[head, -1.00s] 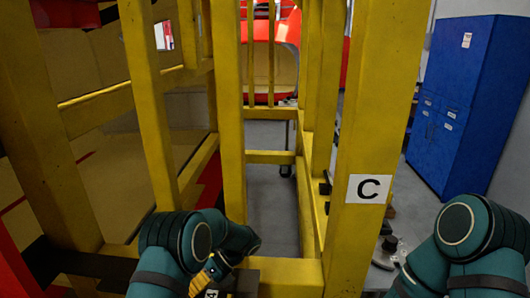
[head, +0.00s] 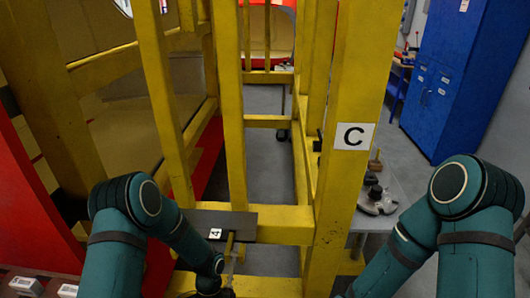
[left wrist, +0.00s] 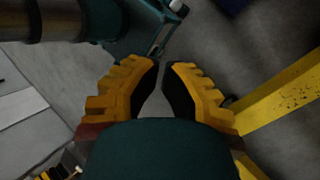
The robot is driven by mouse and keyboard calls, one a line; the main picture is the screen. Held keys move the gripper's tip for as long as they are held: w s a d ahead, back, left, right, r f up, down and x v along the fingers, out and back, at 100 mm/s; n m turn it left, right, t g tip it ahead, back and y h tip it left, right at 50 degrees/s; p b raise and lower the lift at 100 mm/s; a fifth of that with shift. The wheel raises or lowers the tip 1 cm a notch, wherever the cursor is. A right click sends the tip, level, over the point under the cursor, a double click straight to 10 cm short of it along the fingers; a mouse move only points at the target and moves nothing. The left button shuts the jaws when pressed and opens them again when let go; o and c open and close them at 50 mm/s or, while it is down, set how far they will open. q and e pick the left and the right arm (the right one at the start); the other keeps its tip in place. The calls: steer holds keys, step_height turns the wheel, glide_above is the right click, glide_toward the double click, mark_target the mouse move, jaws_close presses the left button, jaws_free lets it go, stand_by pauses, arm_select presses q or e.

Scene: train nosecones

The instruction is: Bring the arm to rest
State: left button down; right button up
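My left arm (head: 122,215) comes in at the lower left of the head view, bent, its forearm running down to the right in front of the yellow frame. Its hand is not clearly visible there. In the left wrist view, my left gripper (left wrist: 163,68) has yellow ridged fingers with dark pads. The tips are a little apart with nothing between them. A teal arm part (left wrist: 140,30) shows just beyond the tips. My right arm (head: 470,225) stands bent at the right of the head view; its gripper is out of view.
A yellow frame (head: 235,140) with a post labelled C (head: 353,136) stands close ahead. A dark plate labelled 4 (head: 215,233) sits on its lower beam. A grey table with dark objects (head: 378,200) is at right, with a blue cabinet (head: 445,90) behind.

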arm_select(q)
steer(key=s+d+n+t+h, duration=0.35)
steer(key=s+n+t, duration=0.25)
steer(key=s+n, duration=0.8)
steer(key=w+d+f+n+t+b, duration=0.1)
steer(key=w+d+f+b, duration=0.1)
steer(key=w+f+b, duration=0.4)
steer(key=w+h+b, duration=0.1)
steer(key=w+b, duration=0.3)
steer(key=b, duration=0.1)
steer(key=shift+f+t, duration=0.4)
